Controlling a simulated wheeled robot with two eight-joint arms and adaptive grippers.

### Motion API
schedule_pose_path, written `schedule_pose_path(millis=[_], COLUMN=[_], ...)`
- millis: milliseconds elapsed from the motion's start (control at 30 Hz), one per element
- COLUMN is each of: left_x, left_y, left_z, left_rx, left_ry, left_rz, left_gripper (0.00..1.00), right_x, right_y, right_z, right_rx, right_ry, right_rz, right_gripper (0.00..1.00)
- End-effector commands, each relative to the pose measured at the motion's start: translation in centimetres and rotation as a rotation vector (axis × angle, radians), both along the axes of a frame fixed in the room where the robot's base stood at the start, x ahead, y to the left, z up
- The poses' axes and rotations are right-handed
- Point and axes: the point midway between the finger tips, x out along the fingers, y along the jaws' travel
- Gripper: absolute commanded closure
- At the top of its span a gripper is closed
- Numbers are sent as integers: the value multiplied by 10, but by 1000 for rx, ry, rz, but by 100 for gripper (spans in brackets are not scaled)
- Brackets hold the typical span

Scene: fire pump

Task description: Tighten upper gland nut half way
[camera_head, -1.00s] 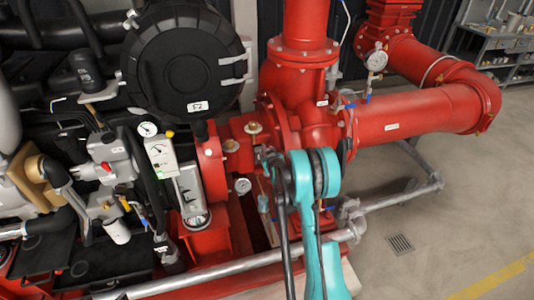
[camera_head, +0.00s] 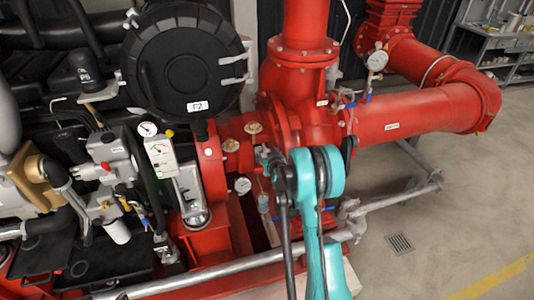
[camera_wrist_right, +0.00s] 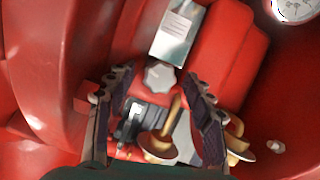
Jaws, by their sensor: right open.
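In the right wrist view, a grey faceted nut (camera_wrist_right: 160,76) sits at the end of a pale metal block inside the red pump housing. I cannot tell for sure that it is the upper gland nut. A brass stem with a round flange (camera_wrist_right: 158,146) lies nearer the camera. My right gripper (camera_wrist_right: 157,88) is open, one dark ridged finger on each side of the nut, with gaps between. In the head view its teal arm (camera_head: 316,180) reaches in front of the pump and largely hides the gripper and nut. My left gripper is out of view.
The red pump casing (camera_head: 315,125) stands close behind the arm. A small gauge (camera_head: 242,186) is left of the arm; a gauge also shows in the wrist view (camera_wrist_right: 298,6). A grey pipe (camera_head: 220,274) runs in front. Open floor (camera_head: 450,220) lies right.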

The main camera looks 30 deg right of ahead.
Motion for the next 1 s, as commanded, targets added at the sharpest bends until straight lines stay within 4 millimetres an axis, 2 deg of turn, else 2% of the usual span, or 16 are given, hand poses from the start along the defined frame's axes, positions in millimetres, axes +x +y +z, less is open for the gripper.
schedule_pose_path(millis=[200, 433, 600, 1000], left_x=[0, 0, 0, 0], left_y=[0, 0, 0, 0], left_z=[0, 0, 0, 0], left_rx=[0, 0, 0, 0], left_ry=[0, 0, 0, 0], left_rz=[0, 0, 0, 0], left_gripper=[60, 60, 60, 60], right_x=[-44, -78, -86, -86], right_y=[14, 25, 28, 28], right_z=[19, 33, 36, 36], right_rx=[2, 1, 1, 1], right_ry=[-1, 1, 0, 0], right_rz=[-1, -1, 0, 0], right_gripper=[47, 47, 47, 47])
